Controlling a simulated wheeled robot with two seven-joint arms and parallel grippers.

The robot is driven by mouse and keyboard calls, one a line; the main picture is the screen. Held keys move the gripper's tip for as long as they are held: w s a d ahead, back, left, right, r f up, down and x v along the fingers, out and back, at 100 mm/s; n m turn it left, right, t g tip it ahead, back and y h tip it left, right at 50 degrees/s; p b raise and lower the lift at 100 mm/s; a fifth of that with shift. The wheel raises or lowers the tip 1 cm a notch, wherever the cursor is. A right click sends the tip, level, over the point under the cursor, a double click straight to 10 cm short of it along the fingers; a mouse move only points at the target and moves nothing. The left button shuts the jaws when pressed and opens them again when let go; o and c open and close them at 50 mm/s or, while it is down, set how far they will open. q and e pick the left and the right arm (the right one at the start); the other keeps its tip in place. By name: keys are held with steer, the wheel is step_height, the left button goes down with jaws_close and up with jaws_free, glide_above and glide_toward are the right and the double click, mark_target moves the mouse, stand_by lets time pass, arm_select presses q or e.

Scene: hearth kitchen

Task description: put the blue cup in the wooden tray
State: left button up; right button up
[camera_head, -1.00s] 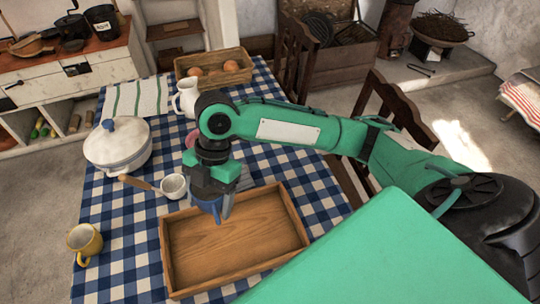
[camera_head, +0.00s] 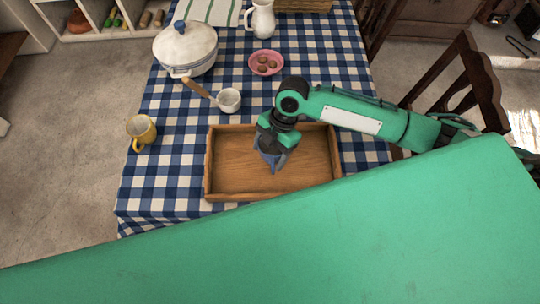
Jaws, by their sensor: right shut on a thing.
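The wooden tray (camera_head: 226,192) lies on the checked tablecloth in the head view, its near right corner hidden behind my own green body. My right gripper (camera_head: 271,156) points down over the middle of the tray. It is shut on the blue cup (camera_head: 271,163), of which only a small blue part shows between and below the fingers. Whether the cup touches the tray floor I cannot tell. My left gripper is not in view.
A yellow mug (camera_head: 141,131) stands left of the tray. A white jug (camera_head: 261,18) is at the back.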

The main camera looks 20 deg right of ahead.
mark_target(270, 159)
steer(key=shift+f, duration=1.95)
steer(key=shift+f, duration=0.1)
steer(key=o, duration=1.1)
steer(key=b+v, duration=0.1)
steer(key=v, duration=1.1)
steer(key=shift+d, duration=0.1)
